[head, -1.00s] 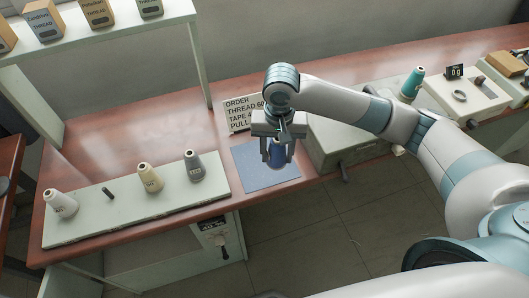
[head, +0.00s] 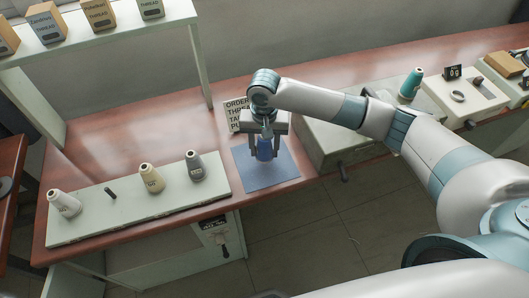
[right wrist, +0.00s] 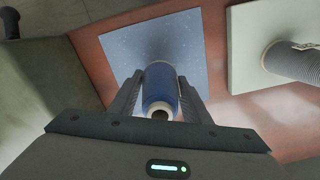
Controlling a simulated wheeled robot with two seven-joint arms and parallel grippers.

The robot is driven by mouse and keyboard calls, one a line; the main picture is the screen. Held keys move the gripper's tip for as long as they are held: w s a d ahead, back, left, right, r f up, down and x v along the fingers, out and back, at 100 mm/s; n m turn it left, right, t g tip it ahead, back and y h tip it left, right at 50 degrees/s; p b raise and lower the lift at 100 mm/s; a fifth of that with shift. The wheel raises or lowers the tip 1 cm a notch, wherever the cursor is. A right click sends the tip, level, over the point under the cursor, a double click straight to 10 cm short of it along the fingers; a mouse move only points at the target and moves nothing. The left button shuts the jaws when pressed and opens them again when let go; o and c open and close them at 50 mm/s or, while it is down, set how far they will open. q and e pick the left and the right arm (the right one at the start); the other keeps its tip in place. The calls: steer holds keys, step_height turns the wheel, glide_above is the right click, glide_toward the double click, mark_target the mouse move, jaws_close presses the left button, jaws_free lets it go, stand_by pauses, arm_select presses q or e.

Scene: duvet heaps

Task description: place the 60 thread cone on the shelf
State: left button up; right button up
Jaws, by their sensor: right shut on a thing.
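My right gripper (head: 265,152) is shut on a dark blue thread cone (head: 264,149), held upright over the blue mat (head: 272,178). The cone also shows between the fingers in the right wrist view (right wrist: 160,87), its pale tip toward the camera. Its number is not readable, and I cannot tell its height over the mat. A pale board (head: 125,215) at left bears a white cone (head: 64,204), a cream cone (head: 151,178), a grey cone (head: 195,166) and a bare dark peg (head: 110,193). A raised pale shelf (head: 110,33) stands at upper left. My left gripper is not in view.
Several labelled thread boxes (head: 100,13) stand on the raised shelf. An order card (head: 234,116) is partly hidden behind my gripper. A grey case (head: 322,145) lies right of the mat. A teal cone (head: 411,84) stands farther right near a scale-like device (head: 480,98).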

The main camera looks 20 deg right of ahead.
mark_target(265, 154)
steer(key=shift+f, duration=1.45)
steer(key=shift+p, duration=0.3)
steer(key=o, duration=1.1)
steer(key=shift+f, duration=0.1)
steer(key=shift+r, duration=0.2)
steer(key=shift+r+b, duration=0.3)
steer(key=shift+r, duration=0.35)
step_height(265, 154, up, 11)
steer(key=shift+f+b, duration=0.2)
steer(key=shift+b, duration=0.8)
